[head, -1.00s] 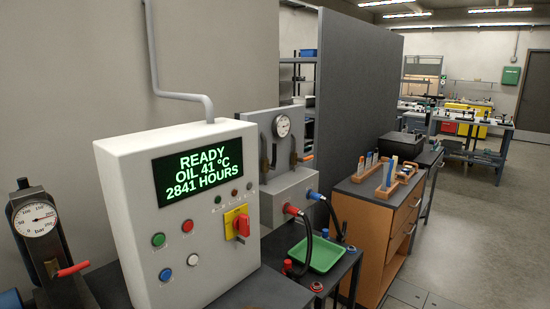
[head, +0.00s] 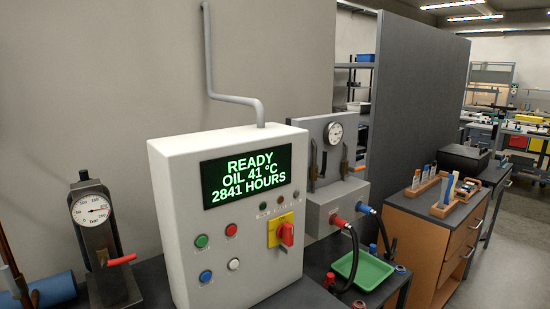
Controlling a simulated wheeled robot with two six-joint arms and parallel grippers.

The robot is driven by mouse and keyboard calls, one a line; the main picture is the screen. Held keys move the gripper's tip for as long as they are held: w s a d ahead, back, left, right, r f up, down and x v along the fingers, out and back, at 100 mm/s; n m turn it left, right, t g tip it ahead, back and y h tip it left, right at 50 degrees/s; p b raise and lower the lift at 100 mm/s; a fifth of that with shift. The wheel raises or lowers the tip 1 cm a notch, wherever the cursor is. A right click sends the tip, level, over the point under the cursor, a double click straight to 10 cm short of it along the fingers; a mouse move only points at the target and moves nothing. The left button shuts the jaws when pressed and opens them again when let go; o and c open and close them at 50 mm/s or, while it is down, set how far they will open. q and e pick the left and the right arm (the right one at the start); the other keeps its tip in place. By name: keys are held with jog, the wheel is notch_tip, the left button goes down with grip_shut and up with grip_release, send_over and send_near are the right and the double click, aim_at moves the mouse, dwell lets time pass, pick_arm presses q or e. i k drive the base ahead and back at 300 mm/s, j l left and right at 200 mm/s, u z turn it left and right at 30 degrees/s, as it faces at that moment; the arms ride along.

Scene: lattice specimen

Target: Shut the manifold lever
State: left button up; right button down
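A grey manifold block (head: 322,212) with an upright plate and a round dial gauge (head: 335,133) stands behind the control box, right of centre. A small red-tipped lever (head: 357,168) sticks out at the right side of the plate; it is small, and its exact position is hard to tell. Red (head: 338,221) and blue (head: 366,209) couplings sit on the block's front, with a black hose hanging from the red one. Another red-handled lever (head: 121,260) is on the dark gauge stand (head: 97,235) at left, its handle pointing right. Neither gripper is in view.
The white control box (head: 180,215) with a lit green display and red rotary switch (head: 285,234) partly blocks the manifold. A green tray (head: 366,270) lies on the bench below it. A wooden cabinet (head: 425,235) holding racks stands at right. Open floor lies beyond.

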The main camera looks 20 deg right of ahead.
aim_at(321, 175)
jog(key=l+u, duration=0.2)
jog(key=l, duration=0.3)
jog(key=l+u, duration=0.25)
jog(key=l, duration=0.25)
jog(key=l+u, duration=0.2)
jog(key=l, duration=0.25)
jog(key=k+l+u, duration=0.2)
jog(key=l, duration=0.25)
jog(key=k+l+u, duration=0.2)
jog(key=l, duration=0.3)
jog(key=i, duration=0.1)
